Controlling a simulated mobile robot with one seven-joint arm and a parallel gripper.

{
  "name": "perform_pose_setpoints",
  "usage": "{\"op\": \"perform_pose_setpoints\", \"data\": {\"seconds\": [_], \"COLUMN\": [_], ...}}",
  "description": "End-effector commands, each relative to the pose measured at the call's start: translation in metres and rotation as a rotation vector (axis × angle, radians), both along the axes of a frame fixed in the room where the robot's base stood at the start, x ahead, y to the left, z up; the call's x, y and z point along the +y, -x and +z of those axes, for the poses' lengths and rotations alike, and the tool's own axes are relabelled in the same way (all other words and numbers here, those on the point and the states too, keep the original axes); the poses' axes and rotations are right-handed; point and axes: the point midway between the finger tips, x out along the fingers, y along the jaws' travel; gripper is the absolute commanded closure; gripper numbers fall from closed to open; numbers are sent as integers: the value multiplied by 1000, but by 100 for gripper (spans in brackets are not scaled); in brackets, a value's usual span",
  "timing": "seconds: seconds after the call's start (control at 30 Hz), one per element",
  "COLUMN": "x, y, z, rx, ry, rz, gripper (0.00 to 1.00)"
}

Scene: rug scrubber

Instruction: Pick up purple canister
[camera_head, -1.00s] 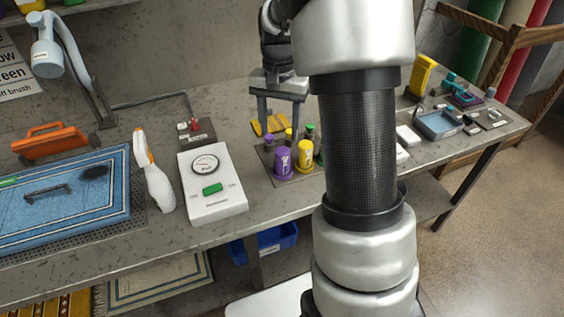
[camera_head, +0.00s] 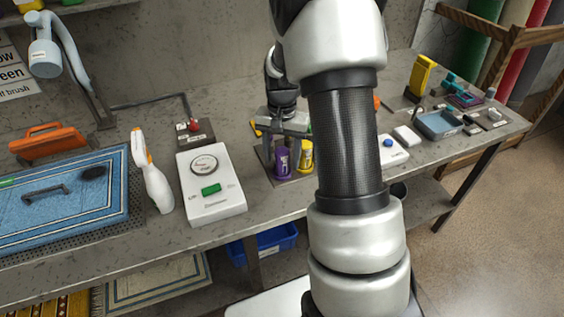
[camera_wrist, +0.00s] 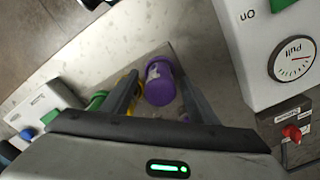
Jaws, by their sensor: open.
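The purple canister (camera_head: 282,164) stands on a small grey tray on the workbench, with a pale label on its side. My gripper (camera_head: 284,146) is just above and behind it, pointing down, with its fingers apart. In the wrist view, the purple canister (camera_wrist: 160,84) shows between the two open fingers of my gripper (camera_wrist: 157,78), nearer the right finger in the lower part. I cannot tell whether a finger touches it. A yellow canister (camera_head: 305,156) stands close on its right; it is partly hidden by the left finger in the wrist view.
A green canister (camera_wrist: 97,101) shows beyond the left finger in the wrist view. A white gauge box (camera_head: 211,184) and a spray bottle (camera_head: 152,174) stand to the left. A white box with a blue button (camera_head: 392,148) is to the right. My arm hides part of the bench.

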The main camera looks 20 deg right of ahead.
Motion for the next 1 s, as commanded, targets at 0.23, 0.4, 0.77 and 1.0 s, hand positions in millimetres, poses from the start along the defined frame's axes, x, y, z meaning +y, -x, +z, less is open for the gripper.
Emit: {"op": "perform_pose_setpoints", "data": {"seconds": [0.23,0.4,0.77,1.0], "x": [0,0,0,0], "y": [0,0,-1,-1], "z": [0,1,27,75], "rx": [0,0,-4,-4], "ry": [0,0,0,0], "rz": [0,0,0,1], "gripper": [75,92,92,92]}}
